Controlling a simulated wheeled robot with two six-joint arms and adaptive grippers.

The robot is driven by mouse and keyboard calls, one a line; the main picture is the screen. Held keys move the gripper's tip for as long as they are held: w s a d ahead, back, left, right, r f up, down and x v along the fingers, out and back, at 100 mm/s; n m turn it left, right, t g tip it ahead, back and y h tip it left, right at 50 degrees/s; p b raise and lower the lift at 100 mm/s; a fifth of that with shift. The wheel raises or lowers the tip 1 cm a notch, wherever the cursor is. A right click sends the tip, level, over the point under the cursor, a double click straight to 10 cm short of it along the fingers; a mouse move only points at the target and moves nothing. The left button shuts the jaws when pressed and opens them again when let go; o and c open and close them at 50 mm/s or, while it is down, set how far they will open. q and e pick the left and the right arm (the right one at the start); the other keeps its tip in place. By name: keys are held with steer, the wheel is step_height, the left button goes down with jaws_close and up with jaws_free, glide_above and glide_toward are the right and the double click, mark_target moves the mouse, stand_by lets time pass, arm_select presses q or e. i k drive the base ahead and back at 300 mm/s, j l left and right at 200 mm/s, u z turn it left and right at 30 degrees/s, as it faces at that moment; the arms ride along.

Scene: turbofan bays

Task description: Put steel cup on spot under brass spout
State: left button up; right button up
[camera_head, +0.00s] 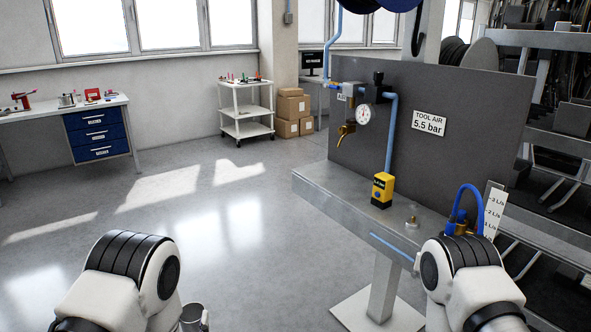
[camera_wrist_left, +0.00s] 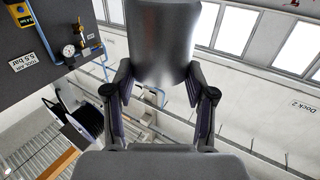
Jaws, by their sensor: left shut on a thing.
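The steel cup (camera_head: 192,318) shows at the bottom edge of the head view, partly cut off. In the left wrist view the steel cup (camera_wrist_left: 163,45) is large and shiny, between the fingers of my left gripper (camera_wrist_left: 161,88), which is shut on it. The brass spout (camera_head: 346,131) hangs from the air fitting on the grey panel, above the left part of the metal bench (camera_head: 325,183). The cup is well to the left of and nearer than the bench, apart from it. I cannot make out a marked spot under the spout. My right gripper is out of view.
On the bench stand a yellow device (camera_head: 382,190), a small clear-and-brass piece (camera_head: 412,216) and a blue hose (camera_head: 467,200). A pressure gauge (camera_head: 363,116) and blue pipe (camera_head: 391,135) are on the panel. The floor (camera_head: 235,240) left of the bench is clear.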

mark_target(336, 179)
steer(key=i+j+u, duration=0.15)
steer(key=i+u, duration=0.25)
steer(key=i, duration=0.2)
steer(key=i+u, duration=0.35)
steer(key=i, duration=0.2)
steer(key=i+l+u, duration=0.15)
steer(key=i+u, duration=0.25)
steer(key=i, duration=0.2)
steer(key=i+l+u, duration=0.4)
steer(key=i, duration=0.15)
steer(key=i+j+z, duration=0.1)
steer(key=z, duration=0.35)
steer(key=i+j+z, duration=0.25)
steer(key=z, duration=0.15)
steer(key=i+j+z, duration=0.2)
steer(key=z, duration=0.25)
steer(key=i+j+z, duration=0.1)
steer(key=j+z, duration=0.35)
steer(key=l, duration=0.1)
